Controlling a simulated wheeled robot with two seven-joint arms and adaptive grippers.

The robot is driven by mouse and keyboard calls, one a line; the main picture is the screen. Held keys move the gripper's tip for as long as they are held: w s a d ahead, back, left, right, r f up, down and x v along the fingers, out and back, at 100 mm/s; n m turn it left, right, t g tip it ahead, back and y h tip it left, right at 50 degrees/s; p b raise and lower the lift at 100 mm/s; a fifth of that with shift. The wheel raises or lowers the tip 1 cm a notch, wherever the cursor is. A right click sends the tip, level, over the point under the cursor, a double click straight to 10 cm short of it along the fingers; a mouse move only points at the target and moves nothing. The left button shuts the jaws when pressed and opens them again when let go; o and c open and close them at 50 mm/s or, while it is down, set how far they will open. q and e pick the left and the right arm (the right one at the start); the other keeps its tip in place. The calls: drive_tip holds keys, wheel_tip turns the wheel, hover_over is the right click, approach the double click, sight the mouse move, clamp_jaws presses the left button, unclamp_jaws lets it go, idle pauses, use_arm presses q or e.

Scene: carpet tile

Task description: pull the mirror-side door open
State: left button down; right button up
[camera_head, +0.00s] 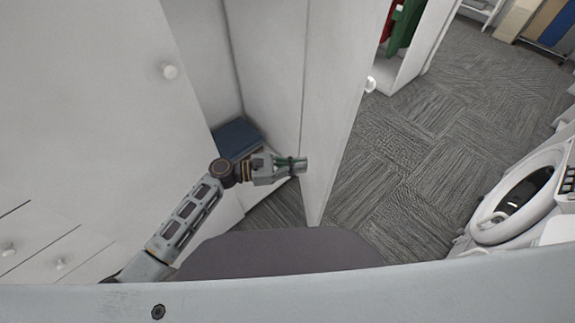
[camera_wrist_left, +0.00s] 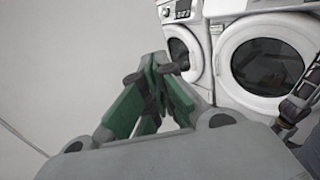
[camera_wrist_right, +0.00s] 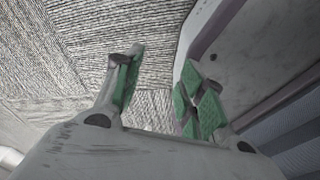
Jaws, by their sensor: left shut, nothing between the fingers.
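A white door (camera_head: 338,90) stands open, swung out from a white cabinet, with a round knob (camera_head: 370,84) at its far edge. I cannot make out a mirror, so I cannot confirm this is the mirror-side door. My left gripper (camera_head: 302,165) is shut and empty at the door's inner face, low down; I cannot tell if it touches. In the left wrist view its green-padded fingers (camera_wrist_left: 155,85) are together. My right gripper (camera_wrist_right: 158,90) is outside the head view; in its wrist view the fingers are apart with nothing between them.
A closed white door (camera_head: 110,110) with a knob and drawers (camera_head: 45,250) lie at left. A dark blue box (camera_head: 236,138) sits inside the cabinet. A washing machine (camera_head: 520,195) is at right. Grey carpet (camera_head: 420,165) is clear between the door and it.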

sight(333, 162)
use_arm(q)
drive_tip(key=d, duration=0.6)
drive_tip(key=shift+w+d+p, duration=0.2)
drive_tip(key=shift+p, duration=0.1)
drive_tip(key=shift+d, duration=0.5)
use_arm(e)
drive_tip(key=shift+w+a+r, duration=0.2)
drive_tip(key=shift+w+a, duration=0.15)
drive_tip(key=shift+a, duration=0.1)
drive_tip(key=shift+w+a+r, duration=0.2)
drive_tip(key=shift+w+a, duration=0.1)
drive_tip(key=shift+a, duration=0.15)
drive_tip(key=shift+d, duration=0.1)
